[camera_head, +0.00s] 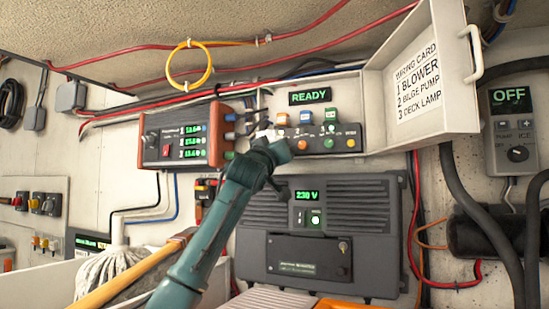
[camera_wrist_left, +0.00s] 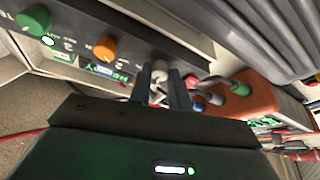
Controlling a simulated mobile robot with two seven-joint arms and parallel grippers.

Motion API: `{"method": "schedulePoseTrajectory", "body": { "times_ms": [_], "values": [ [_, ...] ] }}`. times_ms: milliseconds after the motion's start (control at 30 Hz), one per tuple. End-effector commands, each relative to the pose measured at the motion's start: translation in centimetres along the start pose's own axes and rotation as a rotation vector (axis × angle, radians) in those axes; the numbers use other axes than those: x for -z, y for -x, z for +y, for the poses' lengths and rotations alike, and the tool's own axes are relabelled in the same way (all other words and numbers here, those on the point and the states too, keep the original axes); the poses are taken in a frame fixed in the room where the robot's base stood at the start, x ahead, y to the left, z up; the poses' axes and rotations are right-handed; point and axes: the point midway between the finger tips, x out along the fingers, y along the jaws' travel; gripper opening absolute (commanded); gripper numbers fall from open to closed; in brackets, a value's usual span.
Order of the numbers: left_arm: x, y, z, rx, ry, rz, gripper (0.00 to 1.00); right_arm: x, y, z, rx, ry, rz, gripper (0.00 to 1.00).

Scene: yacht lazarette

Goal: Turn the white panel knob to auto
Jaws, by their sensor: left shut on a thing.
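The dark control panel (camera_head: 340,131) is on the wall below a green READY display (camera_head: 310,97). My left gripper (camera_head: 268,135) reaches up to the panel's left end. In the left wrist view its two dark fingers (camera_wrist_left: 160,92) are shut on the white panel knob (camera_wrist_left: 159,70), one on each side. In the head view the knob is mostly hidden by the gripper; I cannot read its pointer or position marks. An orange knob (camera_wrist_left: 105,48) and a green knob (camera_wrist_left: 34,20) are along the same panel. My right gripper is not in view.
An orange-ended meter box (camera_head: 185,134) with cables stands left of the panel. An open white cover (camera_head: 425,75) with a wiring card is at the right. A grey 230 V unit (camera_head: 320,235) is below. A mop (camera_head: 110,265) and wooden handle are at lower left.

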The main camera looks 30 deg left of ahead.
Motion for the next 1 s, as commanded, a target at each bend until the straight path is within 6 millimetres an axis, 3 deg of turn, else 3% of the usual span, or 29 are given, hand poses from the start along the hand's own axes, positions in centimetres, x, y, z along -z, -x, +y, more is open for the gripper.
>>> {"method": "schedulePoseTrajectory", "body": {
  "times_ms": [400, 967, 1000],
  "values": [
    [0.04, -0.03, 0.18, 0.079, 0.19, 0.0, 0.0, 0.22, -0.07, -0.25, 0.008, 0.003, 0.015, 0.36],
    [0.26, -0.02, 0.15, 0.091, 0.217, 0.004, 0.0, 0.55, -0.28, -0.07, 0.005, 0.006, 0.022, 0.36],
    [0.26, -0.02, 0.15, 0.091, 0.217, 0.004, 0.22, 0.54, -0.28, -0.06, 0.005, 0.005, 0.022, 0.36]
  ]
}}
